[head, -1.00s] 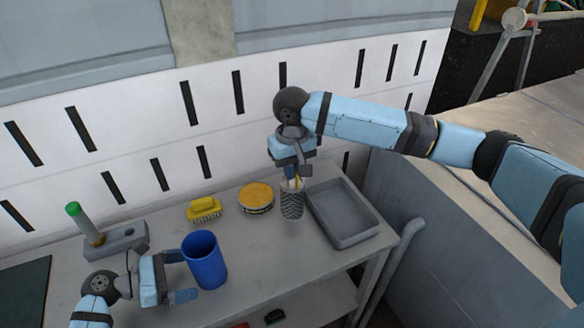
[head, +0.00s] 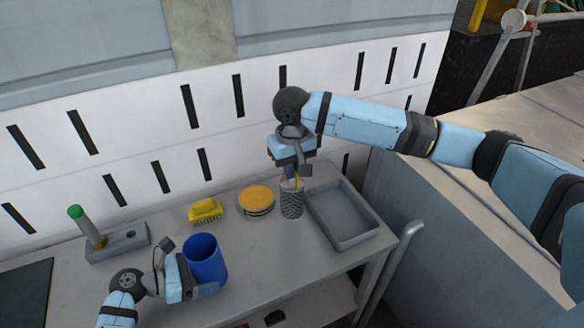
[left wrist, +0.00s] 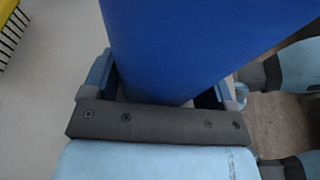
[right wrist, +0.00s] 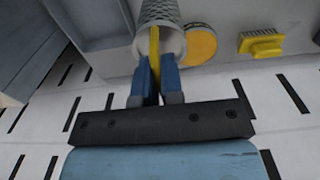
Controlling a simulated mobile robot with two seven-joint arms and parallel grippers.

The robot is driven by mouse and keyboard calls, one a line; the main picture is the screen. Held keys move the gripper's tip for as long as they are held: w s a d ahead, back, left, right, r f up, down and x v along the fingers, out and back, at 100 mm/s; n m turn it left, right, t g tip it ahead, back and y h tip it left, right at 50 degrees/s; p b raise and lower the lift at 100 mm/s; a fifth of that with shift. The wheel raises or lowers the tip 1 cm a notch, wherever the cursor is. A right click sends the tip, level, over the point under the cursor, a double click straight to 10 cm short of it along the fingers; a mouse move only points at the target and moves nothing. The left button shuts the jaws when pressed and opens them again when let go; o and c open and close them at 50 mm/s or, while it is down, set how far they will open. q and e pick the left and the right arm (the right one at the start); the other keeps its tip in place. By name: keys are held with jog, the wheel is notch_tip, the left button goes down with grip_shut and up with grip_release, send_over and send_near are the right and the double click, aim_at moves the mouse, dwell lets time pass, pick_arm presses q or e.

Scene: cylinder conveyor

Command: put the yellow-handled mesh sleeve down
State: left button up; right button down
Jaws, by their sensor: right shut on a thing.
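The mesh sleeve (head: 291,204) is a grey patterned cylinder, upright at the table between the yellow tin and the grey tray. I cannot tell whether its base touches the table. My right gripper (head: 292,178) is above it, shut on its yellow handle, which shows between the fingers in the right wrist view (right wrist: 154,48). The sleeve's open rim also shows there (right wrist: 174,40). My left gripper (left wrist: 160,92) is open, with its fingers on either side of the blue cup (left wrist: 190,40). The cup also stands upright in the head view (head: 207,258).
The grey tray (head: 372,232) is just right of the sleeve. The yellow tin (head: 257,199) and yellow brush (head: 205,210) stand to its left. A grey block (head: 130,243) with a green-topped cylinder (head: 76,213) is far left. The table in front of the sleeve is clear.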

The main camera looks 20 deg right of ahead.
pick_arm(q)
jog(key=c, duration=0.5)
pick_arm(e)
jog(key=s+a+r, duration=0.1)
jog(key=a+r, duration=0.5)
jog(key=a, duration=0.6)
notch_tip(320, 180, up, 7)
send_over(197, 239)
jog(key=s+d, duration=0.1)
jog(key=s, duration=0.2)
jog(key=f, duration=1.7)
jog(key=shift+s+a+f, duration=0.1)
jog(key=shift+s+a, duration=0.05)
jog(key=shift+a, duration=0.2)
